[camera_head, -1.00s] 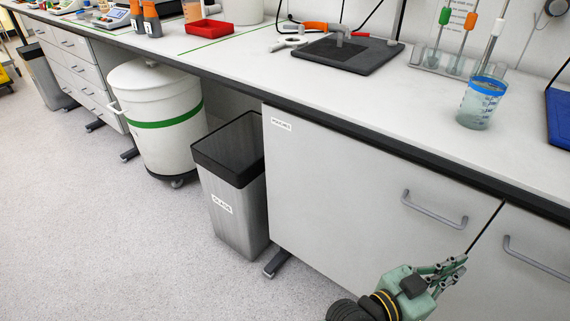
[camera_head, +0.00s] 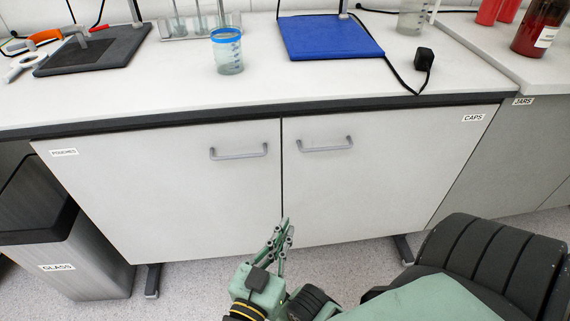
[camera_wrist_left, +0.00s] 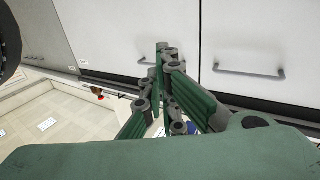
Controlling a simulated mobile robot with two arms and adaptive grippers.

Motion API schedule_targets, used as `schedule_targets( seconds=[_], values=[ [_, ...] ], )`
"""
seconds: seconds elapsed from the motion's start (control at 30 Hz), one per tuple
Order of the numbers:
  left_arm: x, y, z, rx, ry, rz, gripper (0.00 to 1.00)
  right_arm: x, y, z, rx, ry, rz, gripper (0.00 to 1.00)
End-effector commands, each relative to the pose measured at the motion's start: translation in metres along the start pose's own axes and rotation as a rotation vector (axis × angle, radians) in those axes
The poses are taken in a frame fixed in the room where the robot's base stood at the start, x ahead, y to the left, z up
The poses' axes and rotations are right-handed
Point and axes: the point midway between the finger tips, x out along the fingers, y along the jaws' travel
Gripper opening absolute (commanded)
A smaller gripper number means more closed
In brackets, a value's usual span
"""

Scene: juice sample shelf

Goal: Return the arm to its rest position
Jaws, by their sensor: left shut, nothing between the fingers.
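My left gripper (camera_head: 281,243) is green and grey and stands in front of the cabinet doors under the bench, below the counter edge. Its fingers are together and hold nothing. In the left wrist view the closed fingers (camera_wrist_left: 164,85) point at the white doors, with a grey handle (camera_wrist_left: 250,72) to their right. My left arm folds in from the bottom of the head view. My right gripper does not show.
The cabinet doors (camera_head: 170,190) are shut. A glass bin (camera_head: 90,262) stands at the left.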

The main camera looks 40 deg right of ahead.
Motion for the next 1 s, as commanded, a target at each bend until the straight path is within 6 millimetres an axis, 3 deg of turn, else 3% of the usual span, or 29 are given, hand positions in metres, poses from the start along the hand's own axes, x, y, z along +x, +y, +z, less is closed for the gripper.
schedule_targets(
  seconds=[0.37,0.47,0.57,0.67,0.77,0.9,1.0],
  values=[
    [-0.01,0.002,0.004,-0.003,-0.011,-0.005,0.0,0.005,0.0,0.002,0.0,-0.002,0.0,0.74],
    [-0.017,-0.014,0.024,-0.021,-0.077,-0.033,0.0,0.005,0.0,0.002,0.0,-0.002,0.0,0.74],
    [-0.037,-0.045,0.066,-0.066,-0.21,-0.092,0.0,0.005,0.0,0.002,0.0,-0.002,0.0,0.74],
    [-0.074,-0.081,0.121,-0.131,-0.385,-0.177,0.0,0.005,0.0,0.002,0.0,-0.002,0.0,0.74],
    [-0.124,-0.11,0.173,-0.208,-0.56,-0.272,0.0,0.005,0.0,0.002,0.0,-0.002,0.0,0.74],
    [-0.207,-0.138,0.235,-0.319,-0.791,-0.412,0.0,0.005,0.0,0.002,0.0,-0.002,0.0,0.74],
    [-0.267,-0.149,0.267,-0.394,-0.931,-0.51,0.0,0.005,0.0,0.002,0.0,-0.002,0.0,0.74]
  ],
)
